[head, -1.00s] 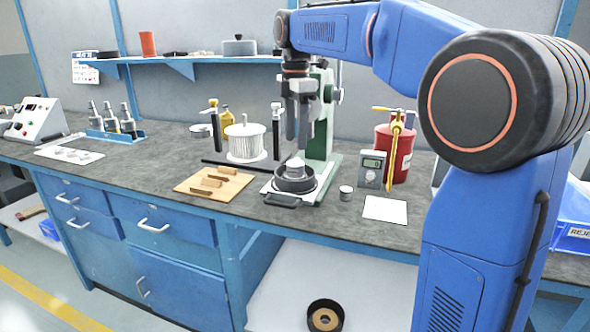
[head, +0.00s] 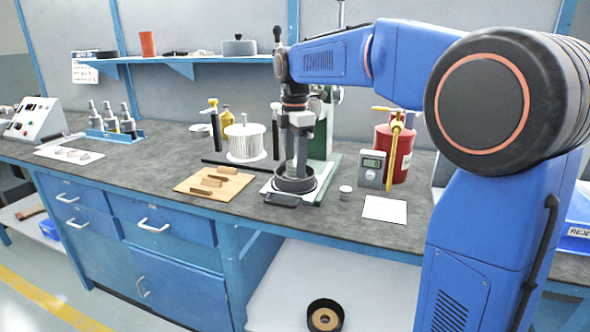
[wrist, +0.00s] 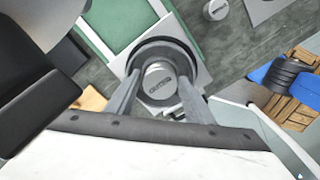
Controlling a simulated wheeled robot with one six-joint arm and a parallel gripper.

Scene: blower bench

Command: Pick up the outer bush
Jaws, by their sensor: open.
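A round silver part with dark lettering on its top (wrist: 160,80), seemingly the outer bush, sits inside a black round dish (head: 281,187) on the green press base. The dish shows as a dark ring in the wrist view (wrist: 150,46). My gripper (head: 296,172) is over the dish, pointing down. Its open fingers (wrist: 160,98) stand on the left and right of the silver part in the wrist view. I cannot tell whether they touch it. In the head view the fingers hide most of the part.
The green press column (head: 322,130) rises close behind my gripper. A wooden board with brown blocks (head: 236,189) lies to the left. A small silver cylinder (head: 346,192), a grey meter (head: 372,168), a white sheet (head: 385,209) and a red can (head: 396,160) are to the right.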

